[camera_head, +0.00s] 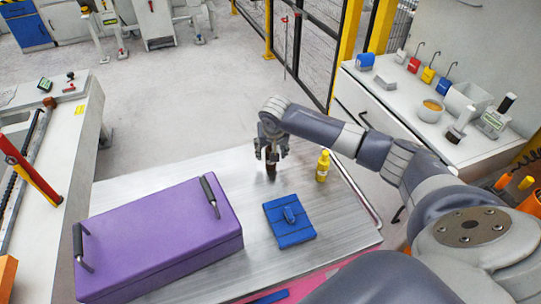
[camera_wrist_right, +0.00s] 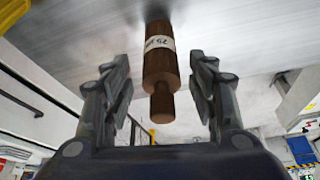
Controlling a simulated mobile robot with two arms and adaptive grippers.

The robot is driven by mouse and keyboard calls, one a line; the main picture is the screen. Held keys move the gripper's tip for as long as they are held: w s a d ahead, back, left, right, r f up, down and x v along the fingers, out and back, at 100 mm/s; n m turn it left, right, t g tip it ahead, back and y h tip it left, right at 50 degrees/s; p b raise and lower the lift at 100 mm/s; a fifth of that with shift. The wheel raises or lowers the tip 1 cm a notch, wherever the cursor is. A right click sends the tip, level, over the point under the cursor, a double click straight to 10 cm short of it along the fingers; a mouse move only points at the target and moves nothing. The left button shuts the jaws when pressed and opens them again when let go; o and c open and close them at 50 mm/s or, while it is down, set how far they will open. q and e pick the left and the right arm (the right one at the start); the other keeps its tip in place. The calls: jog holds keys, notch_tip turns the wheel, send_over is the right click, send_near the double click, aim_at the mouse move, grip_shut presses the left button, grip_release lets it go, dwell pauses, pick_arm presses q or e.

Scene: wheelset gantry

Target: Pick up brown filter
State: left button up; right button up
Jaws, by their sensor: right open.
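The brown filter (camera_wrist_right: 161,72) is a brown cylinder with a white label and a narrower neck. In the right wrist view it stands between the two fingers of my right gripper (camera_wrist_right: 160,95), with a gap on each side. In the head view the brown filter (camera_head: 271,168) stands on the metal table, partly hidden by my right gripper (camera_head: 271,156), which reaches in from the right. The right gripper is open around it. My left gripper is not in view.
The metal table (camera_head: 165,160) also bears a purple case (camera_head: 150,235), a blue pouch (camera_head: 290,222) and a yellow bottle (camera_head: 322,166) just right of the gripper. A counter (camera_head: 385,100) with a white bowl (camera_head: 430,110) stands at the right. The table's back left is bare.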

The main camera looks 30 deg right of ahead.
jog(key=shift+x, duration=1)
jog(key=shift+w+f, duration=0.15)
jog(key=shift+f, duration=0.2)
jog(key=shift+w+f, duration=0.1)
jog(key=shift+f, duration=0.05)
jog(key=c, duration=1.1)
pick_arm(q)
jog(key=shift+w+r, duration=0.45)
pick_arm(e)
jog(key=shift+c, duration=0.3)
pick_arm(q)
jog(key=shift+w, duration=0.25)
